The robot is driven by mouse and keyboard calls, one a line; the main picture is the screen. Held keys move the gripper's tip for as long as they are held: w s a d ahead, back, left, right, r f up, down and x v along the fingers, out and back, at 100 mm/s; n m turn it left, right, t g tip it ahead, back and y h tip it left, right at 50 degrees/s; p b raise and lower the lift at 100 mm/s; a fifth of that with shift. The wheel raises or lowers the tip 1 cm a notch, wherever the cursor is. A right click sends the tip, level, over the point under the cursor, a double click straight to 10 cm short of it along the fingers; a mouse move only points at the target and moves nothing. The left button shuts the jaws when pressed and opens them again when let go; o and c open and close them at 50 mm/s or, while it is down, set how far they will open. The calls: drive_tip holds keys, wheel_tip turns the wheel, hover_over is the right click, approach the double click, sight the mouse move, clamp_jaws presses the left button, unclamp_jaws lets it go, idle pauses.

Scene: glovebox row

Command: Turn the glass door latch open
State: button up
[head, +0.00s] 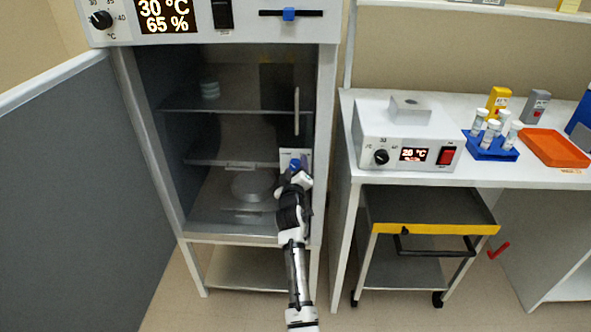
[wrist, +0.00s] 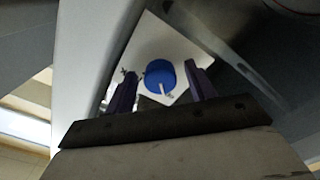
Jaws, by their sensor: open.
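The glass door (head: 230,140) of the incubator cabinet is closed, with a vertical handle (head: 297,110) at its right. Below the handle is a white latch plate (head: 283,155) with a blue round latch knob (head: 295,164). In the wrist view the blue knob (wrist: 160,74) carries a white pointer mark toward the picture's bottom. My gripper (wrist: 163,84) is open, its two dark fingers on either side of the knob, apart from it as far as I can see. In the head view my gripper (head: 295,180) covers the lower part of the plate.
A grey panel (head: 80,200) stands close on the left. To the right, a bench holds a heater box (head: 408,140), a blue tube rack (head: 490,146) and an orange tray (head: 555,148). A cart with a yellow edge (head: 435,229) stands beneath it.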

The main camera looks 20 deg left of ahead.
drive_tip(key=b+v, duration=0.2)
drive_tip(key=v, duration=1.1)
drive_tip(key=shift+s, duration=0.4)
drive_tip(key=shift+d, duration=0.1)
